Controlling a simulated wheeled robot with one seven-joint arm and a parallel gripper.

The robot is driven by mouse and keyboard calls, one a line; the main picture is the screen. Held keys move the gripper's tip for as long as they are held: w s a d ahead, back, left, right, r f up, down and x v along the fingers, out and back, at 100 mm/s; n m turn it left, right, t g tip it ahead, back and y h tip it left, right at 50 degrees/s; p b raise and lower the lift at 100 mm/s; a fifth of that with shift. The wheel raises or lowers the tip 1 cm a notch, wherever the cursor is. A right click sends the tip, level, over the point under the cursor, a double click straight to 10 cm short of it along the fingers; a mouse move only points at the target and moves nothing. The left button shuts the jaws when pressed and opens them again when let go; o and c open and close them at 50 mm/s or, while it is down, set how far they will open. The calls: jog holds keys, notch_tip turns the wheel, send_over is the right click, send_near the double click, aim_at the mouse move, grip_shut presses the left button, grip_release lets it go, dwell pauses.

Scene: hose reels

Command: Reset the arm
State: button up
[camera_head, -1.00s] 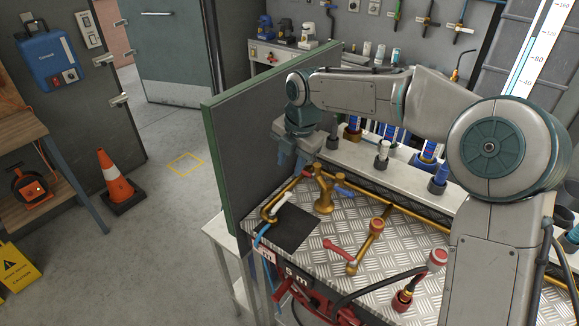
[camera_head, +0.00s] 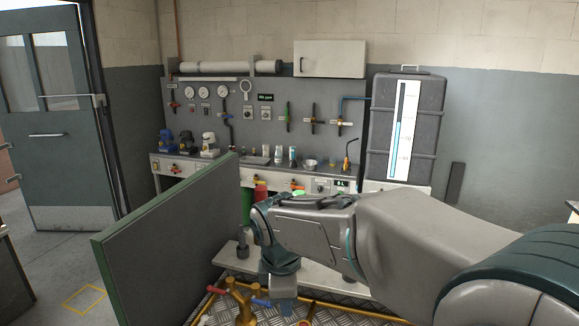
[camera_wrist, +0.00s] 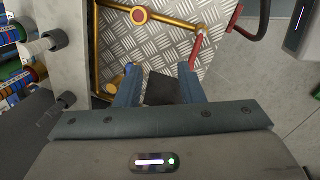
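My arm reaches leftward across the lower right of the head view. Brass pipework (camera_wrist: 150,14) with a red-handled valve (camera_wrist: 195,48) lies beyond the fingertips.
A green-edged panel (camera_head: 165,240) stands left of my gripper. A light shelf (camera_head: 315,279) runs behind it. A back counter (camera_head: 190,162), a dark tank (camera_head: 435,115) and a wall cabinet (camera_head: 330,59) are farther off. Open floor lies at left.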

jog(key=s+d+f+m+t, duration=0.1)
jog(key=s+d+m, duration=1.4)
jog(key=m, duration=0.3)
jog(key=shift+s+d+y, duration=0.15)
jog(key=shift+d+y, duration=0.15)
jog(key=shift+d, duration=0.15)
jog(key=shift+d+f, duration=0.1)
